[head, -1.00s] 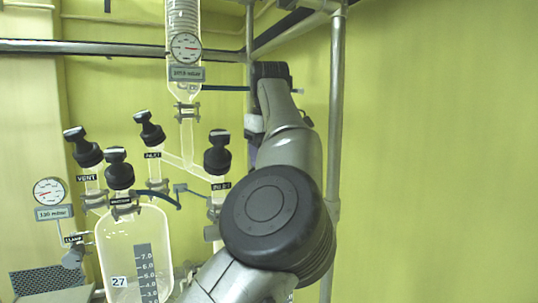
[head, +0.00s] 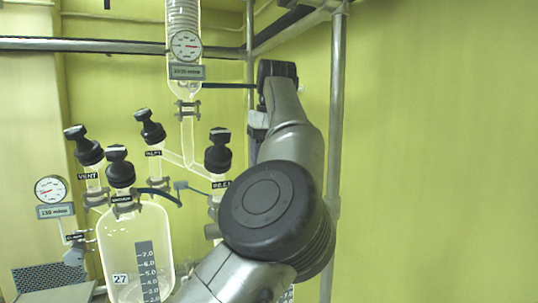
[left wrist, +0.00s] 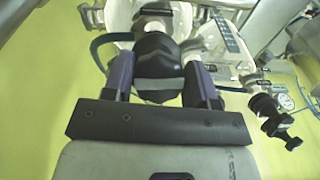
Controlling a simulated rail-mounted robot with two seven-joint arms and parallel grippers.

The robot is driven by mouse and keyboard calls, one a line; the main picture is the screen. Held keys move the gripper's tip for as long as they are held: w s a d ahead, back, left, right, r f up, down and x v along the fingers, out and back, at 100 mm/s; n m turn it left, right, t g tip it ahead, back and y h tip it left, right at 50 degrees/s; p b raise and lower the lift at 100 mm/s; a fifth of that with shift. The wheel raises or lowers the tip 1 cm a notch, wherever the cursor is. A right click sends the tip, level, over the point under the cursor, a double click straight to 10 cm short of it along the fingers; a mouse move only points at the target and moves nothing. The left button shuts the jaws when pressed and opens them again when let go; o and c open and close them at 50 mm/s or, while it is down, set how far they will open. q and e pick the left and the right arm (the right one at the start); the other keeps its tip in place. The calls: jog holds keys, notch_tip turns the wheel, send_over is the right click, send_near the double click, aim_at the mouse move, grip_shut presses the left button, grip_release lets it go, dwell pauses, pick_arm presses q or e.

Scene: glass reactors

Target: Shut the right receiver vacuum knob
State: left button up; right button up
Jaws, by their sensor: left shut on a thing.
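In the left wrist view, my left gripper (left wrist: 159,72) has its two purple fingers on either side of a black knob (left wrist: 155,50) with a grey band on it. The gripper is shut on this knob, which sits on clear glassware. The knob's label is not visible, so I cannot tell from the view which knob it is. In the head view my arm stands in front of the right receiver and hides nearly all of it. The gripped knob is hidden there, and only a bit of purple shows behind the arm. My right gripper is in neither view.
The left receiver (head: 120,245) carries several black knobs, including the vent knob (head: 84,145). Another knob (head: 218,152) stands close left of my arm. A round gauge (head: 186,46) hangs above. A steel post (head: 335,130) rises at right, with bare wall beyond.

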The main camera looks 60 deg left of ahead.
pick_arm(q)
jog(key=o, duration=0.9)
jog(key=shift+r, duration=0.2)
jog(key=r+p, duration=0.1)
jog(key=r, duration=0.1)
jog(key=r+p, duration=0.3)
jog(key=shift+w+d+r, duration=0.1)
jog(key=shift+d+r, duration=0.2)
jog(key=shift+r, duration=0.05)
jog(key=shift+d+r+p, duration=0.15)
jog(key=shift+r+p, duration=0.4)
jog(key=shift+r, duration=0.1)
